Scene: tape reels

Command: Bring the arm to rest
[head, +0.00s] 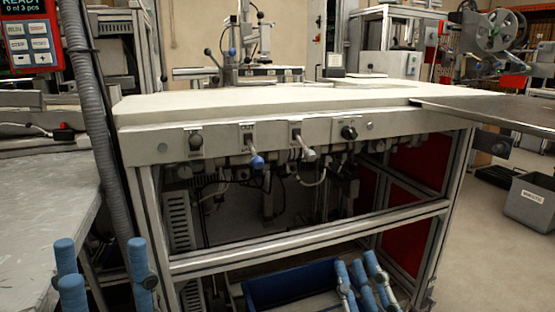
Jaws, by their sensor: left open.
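My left gripper (104,258) is at the bottom left, with its blue fingers pointing up. A clear gap separates its fingers, so it is open, and nothing shows between them. My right gripper (357,268) is low in the middle, in front of the frame of the workbench (250,103). Its blue fingers stand close together and overlap in this view. I cannot tell whether they are shut, and I see no object in them. Most of both arms is out of view.
The bench front carries several knobs and levers, including a blue-tipped lever (257,161). A blue bin (290,285) sits low inside its frame. A grey surface (45,215) lies at left beside a hose (100,130). A dark plate (500,108) projects at right above a grey bin (530,203).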

